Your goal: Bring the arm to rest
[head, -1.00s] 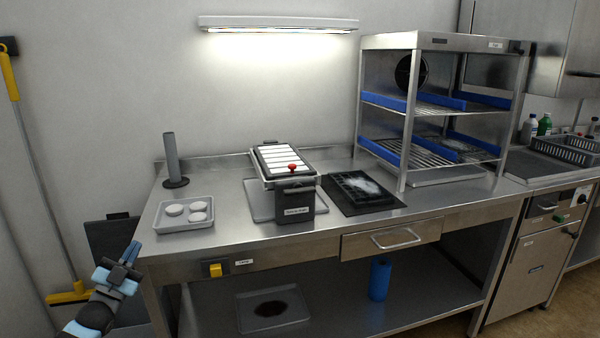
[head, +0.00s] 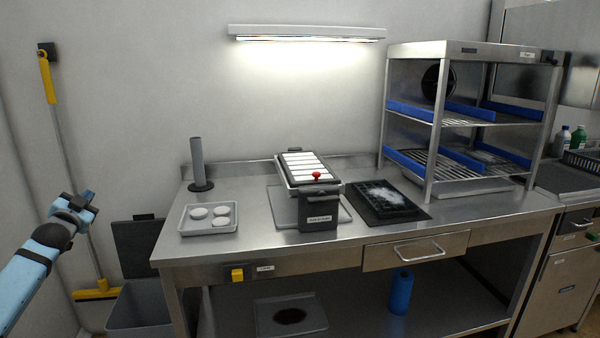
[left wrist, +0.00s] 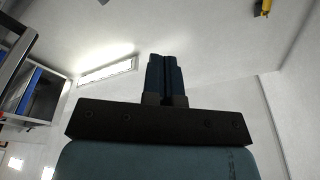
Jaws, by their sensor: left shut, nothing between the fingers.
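My left arm comes in from the left edge of the head view. Its gripper (head: 84,198) is raised left of the steel table (head: 300,255), in front of the wall and clear of everything. In the left wrist view the two dark blue fingers (left wrist: 166,78) stand close together with nothing between them. They point up toward the ceiling and the wall lamp. My right gripper shows in neither view.
The table holds a tray (head: 187,230) with white discs, a grey post (head: 197,165), a black tempering unit (head: 320,213), a dark mould (head: 383,212) and a rack (head: 437,130). A broom (head: 62,140) and grey bin (head: 138,305) stand near my left arm.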

